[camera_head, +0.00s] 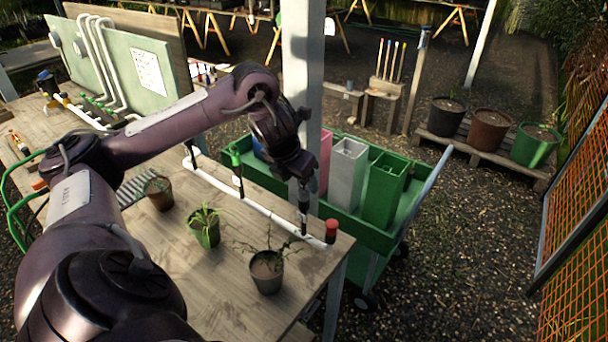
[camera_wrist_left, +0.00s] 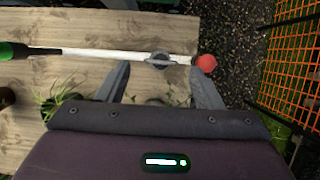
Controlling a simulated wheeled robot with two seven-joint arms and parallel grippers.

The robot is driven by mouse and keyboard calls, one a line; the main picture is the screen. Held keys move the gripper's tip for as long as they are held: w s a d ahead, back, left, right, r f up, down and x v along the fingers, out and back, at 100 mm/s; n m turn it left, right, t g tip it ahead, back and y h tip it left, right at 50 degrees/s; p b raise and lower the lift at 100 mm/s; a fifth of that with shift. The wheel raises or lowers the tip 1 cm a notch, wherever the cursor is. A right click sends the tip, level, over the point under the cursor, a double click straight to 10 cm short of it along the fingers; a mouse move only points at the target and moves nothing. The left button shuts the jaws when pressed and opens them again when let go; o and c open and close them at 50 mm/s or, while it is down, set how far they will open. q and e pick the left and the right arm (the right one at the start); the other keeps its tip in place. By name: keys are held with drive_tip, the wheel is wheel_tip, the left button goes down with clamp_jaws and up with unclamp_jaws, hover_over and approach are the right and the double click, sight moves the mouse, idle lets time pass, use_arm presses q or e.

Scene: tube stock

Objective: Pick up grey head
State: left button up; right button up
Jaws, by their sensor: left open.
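The grey head (camera_wrist_left: 160,60) shows in the left wrist view, on the white pipe (camera_wrist_left: 110,56) near its red end. My left gripper (camera_wrist_left: 159,70) is open. Its two fingers stand left and right of the grey head in that view, with a gap on each side; I cannot tell how high above it they are. In the head view my left gripper (camera_head: 303,195) points down over the right part of the pipe and hides most of the grey head. My right gripper is out of view.
A red head (camera_head: 331,231) stands at the pipe's end and a green head (camera_head: 235,157) farther left. Potted plants stand on the wooden table (camera_head: 215,278), including a grey pot (camera_head: 267,274) near the gripper. A green cart (camera_head: 376,235) with tall bins stands behind.

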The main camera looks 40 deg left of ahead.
sight(303, 186)
use_arm(q)
drive_tip(key=x, duration=0.2)
drive_tip(key=shift+d+f, duration=0.1)
drive_tip(key=shift+f, duration=0.3)
drive_tip(key=shift+w+f, duration=0.45)
drive_tip(key=shift+f, duration=0.15)
drive_tip(key=shift+p+x, duration=0.45)
drive_tip(key=shift+x, duration=0.65)
drive_tip(key=shift+c, duration=0.9)
drive_tip(key=shift+w, duration=0.1)
drive_tip(key=c, duration=0.5)
drive_tip(key=shift+r, duration=0.1)
drive_tip(key=c, duration=0.4)
drive_tip(key=shift+o, duration=0.2)
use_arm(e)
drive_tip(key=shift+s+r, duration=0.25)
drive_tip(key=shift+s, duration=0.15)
